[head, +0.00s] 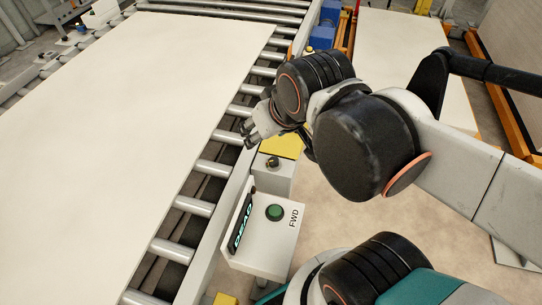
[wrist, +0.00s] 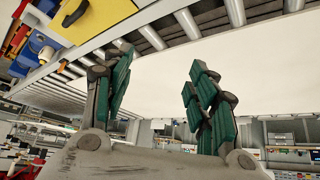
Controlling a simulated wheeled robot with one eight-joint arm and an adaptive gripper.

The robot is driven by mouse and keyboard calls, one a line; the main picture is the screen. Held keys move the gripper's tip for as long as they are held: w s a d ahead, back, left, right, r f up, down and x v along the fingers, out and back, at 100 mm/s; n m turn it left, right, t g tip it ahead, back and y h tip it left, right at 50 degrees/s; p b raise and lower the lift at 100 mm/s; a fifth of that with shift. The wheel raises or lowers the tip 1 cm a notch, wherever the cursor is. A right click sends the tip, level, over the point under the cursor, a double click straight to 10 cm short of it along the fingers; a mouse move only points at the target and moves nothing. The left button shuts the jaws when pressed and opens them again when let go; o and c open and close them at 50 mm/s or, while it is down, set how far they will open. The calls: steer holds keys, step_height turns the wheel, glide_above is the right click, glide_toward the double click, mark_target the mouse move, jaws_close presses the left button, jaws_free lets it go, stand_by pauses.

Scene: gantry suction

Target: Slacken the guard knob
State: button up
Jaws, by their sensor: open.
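A small dark knob (head: 272,162) sits on a pale box beside the roller conveyor, just in front of a yellow plate (head: 285,146). No label on the knob is readable, so I cannot confirm that it is the guard knob. My gripper (head: 252,133) is beyond and left of it, over the conveyor's edge, apart from the knob. In the wrist view, my gripper (wrist: 160,95) has its two green-padded fingers spread with nothing between them. A dark round part (wrist: 75,12) on a yellow panel shows at the upper left there. I cannot tell whether it is the same knob.
A large pale sheet (head: 120,110) covers most of the rollers (head: 215,169). A control box with a green button (head: 275,212) marked FWD and a lit display (head: 241,226) stands nearer than the knob. Open floor (head: 345,225) lies right of the conveyor.

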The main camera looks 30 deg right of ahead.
steer(key=g+b, duration=0.1)
steer(key=g, duration=0.6)
glide_above(274, 160)
step_height(274, 160, down, 17)
step_height(274, 160, down, 13)
steer(key=b, duration=0.5)
steer(key=shift+f, duration=0.2)
steer(key=shift+c, duration=0.4)
steer(key=c, duration=1)
